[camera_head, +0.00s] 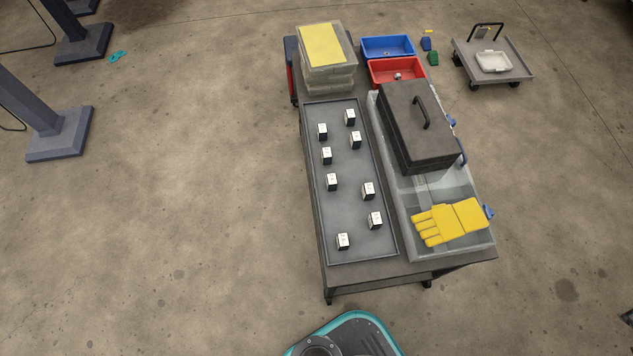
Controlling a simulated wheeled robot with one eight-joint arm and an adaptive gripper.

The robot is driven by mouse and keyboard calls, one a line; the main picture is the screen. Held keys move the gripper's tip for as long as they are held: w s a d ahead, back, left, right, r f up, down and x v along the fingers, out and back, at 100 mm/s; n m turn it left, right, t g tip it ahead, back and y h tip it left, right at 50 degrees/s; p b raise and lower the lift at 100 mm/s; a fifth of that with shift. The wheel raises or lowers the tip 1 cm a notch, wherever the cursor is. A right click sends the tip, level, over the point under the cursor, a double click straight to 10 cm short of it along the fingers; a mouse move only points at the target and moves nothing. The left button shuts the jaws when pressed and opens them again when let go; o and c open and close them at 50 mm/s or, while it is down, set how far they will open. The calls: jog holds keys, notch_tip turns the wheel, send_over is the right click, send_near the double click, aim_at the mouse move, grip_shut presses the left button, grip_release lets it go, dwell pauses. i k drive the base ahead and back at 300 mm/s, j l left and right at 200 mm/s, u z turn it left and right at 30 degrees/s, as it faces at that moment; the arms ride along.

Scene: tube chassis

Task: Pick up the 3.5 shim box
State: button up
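Several small white-topped boxes with dark sides stand spread over a shallow grey tray (350,170) on a cart. Two of them are a shim box near the tray's front (343,241) and a shim box at its far end (350,117). Each has a small printed mark on its white face, too small to read. I cannot tell which one is the 3.5 shim box. My gripper is not in view.
Behind stand clear containers with a yellow lid (322,45), a blue bin (387,46) and a red bin (396,72). A trolley (515,70) stands far right.

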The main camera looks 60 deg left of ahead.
aim_at(375, 219)
jog(key=u, duration=1.75)
jog(key=j+z, duration=0.2)
jog(key=j, duration=0.4)
